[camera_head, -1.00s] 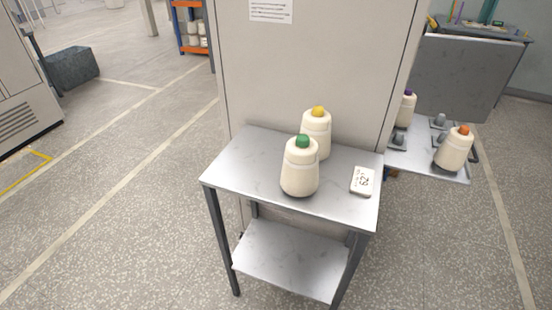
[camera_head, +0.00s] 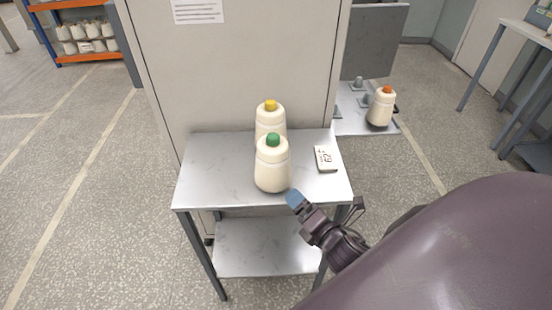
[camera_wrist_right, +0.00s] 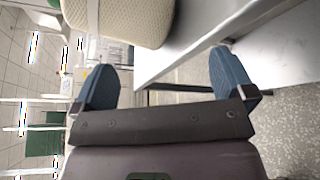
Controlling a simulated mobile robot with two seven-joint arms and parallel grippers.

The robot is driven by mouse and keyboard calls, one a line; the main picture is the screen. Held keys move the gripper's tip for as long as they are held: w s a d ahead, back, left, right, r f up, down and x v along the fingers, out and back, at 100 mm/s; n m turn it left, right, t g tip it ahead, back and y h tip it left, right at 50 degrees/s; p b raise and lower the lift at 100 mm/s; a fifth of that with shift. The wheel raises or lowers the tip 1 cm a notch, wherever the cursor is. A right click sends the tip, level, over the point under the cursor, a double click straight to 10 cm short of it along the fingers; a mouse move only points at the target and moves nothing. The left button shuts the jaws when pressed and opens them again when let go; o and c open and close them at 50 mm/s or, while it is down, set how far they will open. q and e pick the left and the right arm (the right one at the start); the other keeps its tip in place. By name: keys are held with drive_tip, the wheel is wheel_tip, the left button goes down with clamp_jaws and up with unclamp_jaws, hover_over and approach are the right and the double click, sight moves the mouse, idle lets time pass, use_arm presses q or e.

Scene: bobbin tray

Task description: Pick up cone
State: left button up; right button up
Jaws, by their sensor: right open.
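A cream cone with a green top (camera_head: 272,168) stands upright near the front of the small metal table (camera_head: 212,173). A cream cone with a yellow top (camera_head: 269,115) stands behind it, partly hidden by it. My right gripper (camera_head: 297,200) is at the table's front edge, just right of and below the green-topped cone. In the right wrist view my gripper (camera_wrist_right: 165,80) has its blue fingers wide apart with nothing between them. A cream cone body (camera_wrist_right: 122,22) shows beyond them, its top out of frame. My left gripper is not in view.
A white device with a number display (camera_head: 325,158) lies on the table's right side. A cone with an orange top (camera_head: 381,107) stands on a lower metal platform (camera_head: 352,124) behind right. A tall grey cabinet (camera_head: 235,70) backs the table. The table's left part is clear.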

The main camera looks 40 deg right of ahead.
sight(275, 149)
drive_tip(key=shift+w+d+r+n+t+p, duration=0.1)
drive_tip(key=shift+w+r+n+t+p, duration=0.35)
drive_tip(key=shift+w+r+n, duration=1.3)
drive_tip(key=shift+w+a+r+n+t+p, duration=0.1)
drive_tip(key=shift+w+r+n+t+p, duration=0.45)
drive_tip(key=shift+n, duration=1.85)
drive_tip(key=shift+w+d+r+n+t+p, duration=0.1)
drive_tip(key=shift+w+r+n+p, duration=0.4)
drive_tip(key=shift+w+r+n, duration=1.4)
drive_tip(key=w+p, duration=0.1)
drive_tip(key=w, duration=0.3)
drive_tip(key=shift+w+d, duration=0.1)
drive_tip(key=shift+w, duration=0.4)
drive_tip(key=c, duration=1.1)
drive_tip(key=shift+c, duration=0.3)
drive_tip(key=shift+r, duration=0.15)
